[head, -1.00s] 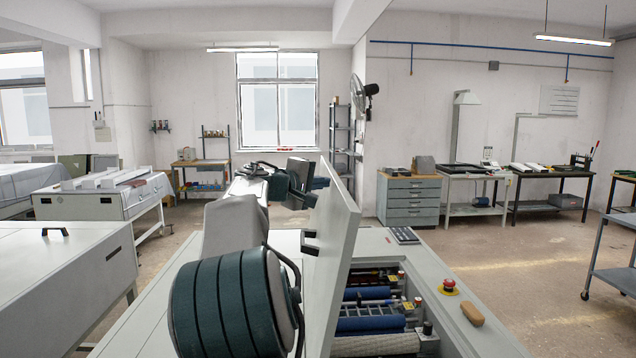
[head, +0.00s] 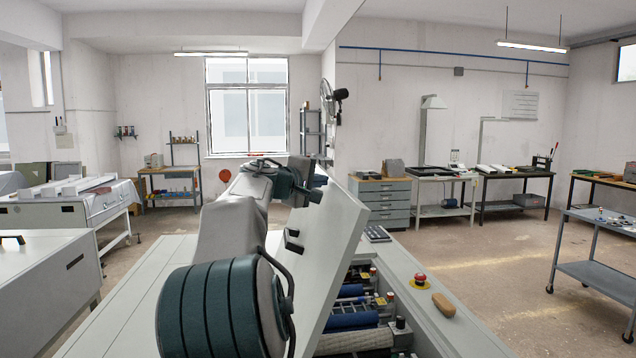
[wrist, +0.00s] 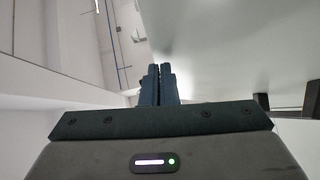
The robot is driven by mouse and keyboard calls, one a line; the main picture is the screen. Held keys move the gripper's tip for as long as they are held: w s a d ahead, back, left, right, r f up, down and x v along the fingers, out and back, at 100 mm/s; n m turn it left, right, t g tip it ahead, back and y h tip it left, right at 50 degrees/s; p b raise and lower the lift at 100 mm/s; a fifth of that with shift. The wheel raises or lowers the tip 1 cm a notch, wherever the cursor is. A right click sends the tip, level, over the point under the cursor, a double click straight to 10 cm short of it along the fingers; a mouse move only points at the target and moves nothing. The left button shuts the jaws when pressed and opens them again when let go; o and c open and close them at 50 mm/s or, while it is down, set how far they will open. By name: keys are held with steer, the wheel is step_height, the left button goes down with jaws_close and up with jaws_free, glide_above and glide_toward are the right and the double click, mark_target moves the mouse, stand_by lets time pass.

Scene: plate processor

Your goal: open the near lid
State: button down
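The near lid (head: 325,245) is a light grey panel, raised and leaning to the right over the open roller bay. A black handle (head: 292,240) is on its left face. My arm reaches along the lid's left side; in the head view the fingertips are not clear near the lid's far upper corner. In the wrist view my gripper (wrist: 159,72) has its fingers together with nothing visible between them. The lid's smooth grey face (wrist: 230,45) fills the upper right, close to the fingers; I cannot tell whether they touch it.
Blue rollers (head: 352,320) lie in the bay to the right of the lid. A red stop button (head: 420,281) and a tan block (head: 443,304) are on the machine's right edge. A keypad (head: 376,234) sits beyond.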

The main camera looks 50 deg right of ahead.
steer(key=w+a+r+b, duration=0.1)
steer(key=a+r+b, duration=0.2)
steer(key=a, duration=0.9)
steer(key=shift+a+r+b, duration=0.2)
steer(key=shift+r+b, duration=0.15)
steer(key=shift+r, duration=0.05)
steer(key=shift+w, duration=0.15)
